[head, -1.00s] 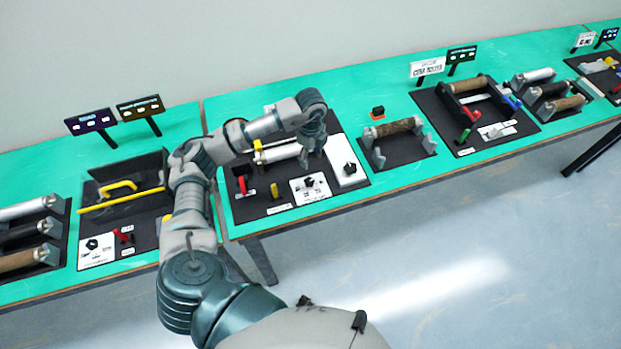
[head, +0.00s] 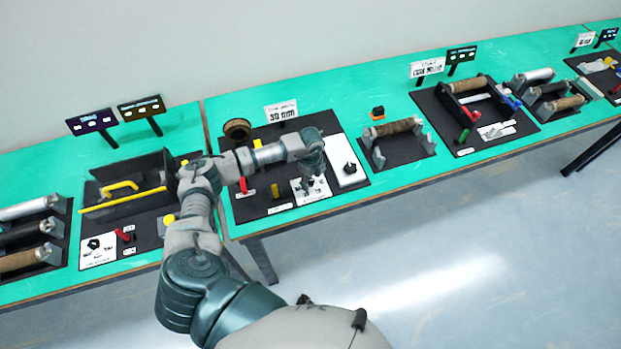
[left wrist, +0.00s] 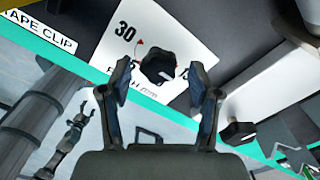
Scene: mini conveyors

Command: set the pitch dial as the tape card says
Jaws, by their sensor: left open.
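The tape card (head: 282,115) stands upright at the back of the station and reads 30 mm. The pitch dial's white plate (head: 299,186) lies on the black mat, its knob mostly hidden by my gripper in the head view. In the left wrist view the black knob (left wrist: 158,66) has a white pointer line towards the lower right. My right gripper is out of view.
A white panel (head: 347,177) with another black knob (left wrist: 238,133) stands close on the right. A red lever (head: 243,187) and a yellow piece (head: 275,191) stand to the left. A brown tape roll (head: 237,130) is at the back. The table's front edge is close.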

